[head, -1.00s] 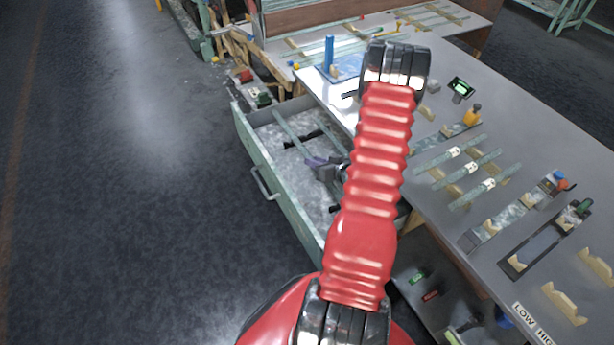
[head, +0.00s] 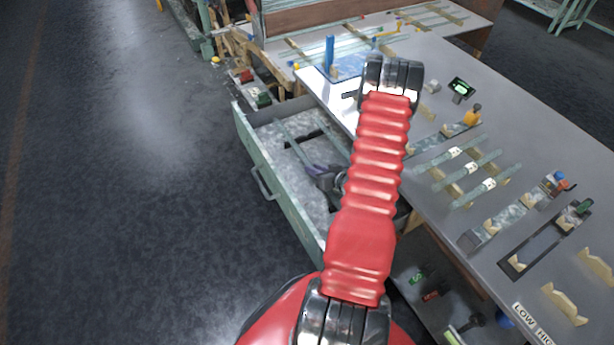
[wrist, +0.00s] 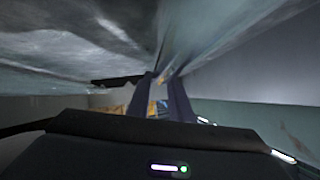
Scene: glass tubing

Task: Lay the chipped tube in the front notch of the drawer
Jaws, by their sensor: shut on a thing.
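The drawer (head: 287,206) stands open at the bench's left side in the head view, with a pale green front and a mottled grey floor. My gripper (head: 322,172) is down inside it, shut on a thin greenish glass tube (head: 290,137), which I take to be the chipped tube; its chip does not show. The tube slants up and left from my gripper, near a dark rest (head: 304,136). I cannot tell whether the tube touches the rest. The front notch is not clear. In the wrist view my gripper's dark fingers (wrist: 163,95) point away; the tube is hard to make out.
Labelled tubes (head: 470,170) lie on wooden rests on the grey bench (head: 440,235). A blue upright post (head: 329,55) stands at the back. The drawer walls are close around my gripper. The floor to the left is clear.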

